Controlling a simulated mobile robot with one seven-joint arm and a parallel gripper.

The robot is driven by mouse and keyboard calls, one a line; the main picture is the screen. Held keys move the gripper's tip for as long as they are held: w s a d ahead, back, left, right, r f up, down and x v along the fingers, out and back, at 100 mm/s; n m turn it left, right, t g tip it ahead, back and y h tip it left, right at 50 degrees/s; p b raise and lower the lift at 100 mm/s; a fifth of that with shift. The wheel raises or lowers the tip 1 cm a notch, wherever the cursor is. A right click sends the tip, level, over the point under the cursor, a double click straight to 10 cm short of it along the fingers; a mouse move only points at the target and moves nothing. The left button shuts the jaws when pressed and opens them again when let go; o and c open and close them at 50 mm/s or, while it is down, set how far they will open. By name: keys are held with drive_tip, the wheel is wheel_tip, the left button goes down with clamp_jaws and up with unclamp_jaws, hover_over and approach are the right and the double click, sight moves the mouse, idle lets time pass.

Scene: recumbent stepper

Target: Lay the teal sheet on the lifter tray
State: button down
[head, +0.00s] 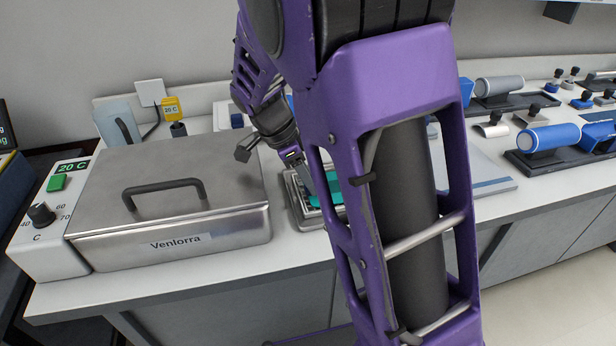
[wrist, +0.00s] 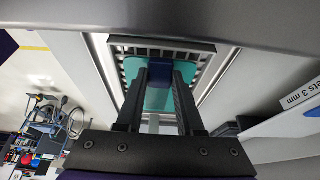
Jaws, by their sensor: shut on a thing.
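The teal sheet (wrist: 155,98) lies over the slotted metal lifter tray (wrist: 208,46) in the wrist view. A dark blue block (wrist: 159,68) at the sheet's end sits between my fingertips. My gripper (wrist: 160,76) is shut on the sheet by this block. In the head view the sheet (head: 334,186) shows as a teal patch inside the metal frame of the tray (head: 298,208), with my gripper (head: 308,190) at its left. My arm hides most of the tray and sheet there. I cannot tell whether the sheet touches the tray.
A steel bath with a closed handled lid (head: 170,190), labelled Venlorra, stands close left of the tray. A flat pale board (head: 485,180) lies right of my arm. Blue and grey rollers (head: 550,138) stand farther right. The counter's front edge is clear.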

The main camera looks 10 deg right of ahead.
drive_tip(key=shift+f, duration=0.25)
idle(0.5)
drive_tip(key=shift+c, duration=0.7)
unclamp_jaws()
drive_tip(key=shift+r, duration=0.1)
drive_tip(key=p+v, duration=0.4)
drive_tip(key=v, duration=0.3)
drive_tip(key=shift+p, duration=0.3)
